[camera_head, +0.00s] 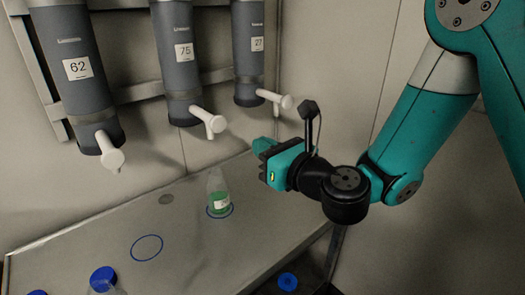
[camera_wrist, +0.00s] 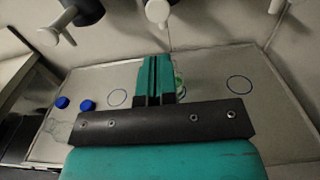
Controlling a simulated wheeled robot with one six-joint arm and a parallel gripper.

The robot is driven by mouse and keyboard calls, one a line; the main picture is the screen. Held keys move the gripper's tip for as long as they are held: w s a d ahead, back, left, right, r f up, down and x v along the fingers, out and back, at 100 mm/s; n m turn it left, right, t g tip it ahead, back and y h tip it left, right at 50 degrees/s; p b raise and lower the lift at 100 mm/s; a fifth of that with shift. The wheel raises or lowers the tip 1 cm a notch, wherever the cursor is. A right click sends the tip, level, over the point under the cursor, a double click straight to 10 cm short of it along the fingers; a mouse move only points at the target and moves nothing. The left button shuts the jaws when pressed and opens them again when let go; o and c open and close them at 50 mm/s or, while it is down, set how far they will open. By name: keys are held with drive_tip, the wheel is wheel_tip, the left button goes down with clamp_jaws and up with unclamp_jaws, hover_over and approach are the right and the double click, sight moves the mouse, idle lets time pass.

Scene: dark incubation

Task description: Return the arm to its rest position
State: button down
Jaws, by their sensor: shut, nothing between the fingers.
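My gripper (camera_head: 264,147) is shut and empty, held in the air above the bench on the right side of the head view, with my teal arm reaching in from the upper right. In the wrist view its fingers (camera_wrist: 154,75) are together with nothing between them. A clear flask with green liquid and a white label (camera_head: 219,200) stands upright on a blue ring on the bench, below and left of my gripper and apart from it. In the wrist view the fingers mostly hide the flask.
Grey cylinders marked 62 (camera_head: 77,90), 75 (camera_head: 184,75) and 27 (camera_head: 248,60) hang on the wall with white taps jutting out. The bench (camera_head: 95,235) has an empty blue ring (camera_head: 147,248). A blue-capped bottle (camera_head: 103,277) stands front left. Another blue cap (camera_head: 287,281) is below the bench edge.

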drive_tip(key=shift+d, duration=0.25)
drive_tip(key=s+a+r+n+g+y+p, duration=0.1)
drive_tip(key=s+a+r+n+g, duration=0.3)
drive_tip(key=n, duration=0.6)
drive_tip(key=s+d+r+n+g+y+p, duration=0.1)
drive_tip(key=s+n+g, duration=0.5)
drive_tip(key=n, duration=0.4)
drive_tip(key=s+d+n+g+h+p, duration=0.2)
drive_tip(key=s+d+n+g+h, duration=0.2)
drive_tip(key=s+d+n+h, duration=0.4)
drive_tip(key=s+d+n, duration=0.5)
drive_tip(key=n, duration=0.2)
drive_tip(key=shift+s+d+n+h, duration=0.2)
drive_tip(key=shift+d+n+h, duration=0.1)
drive_tip(key=shift+d, duration=0.05)
drive_tip(key=shift+f, duration=0.1)
idle(2.9)
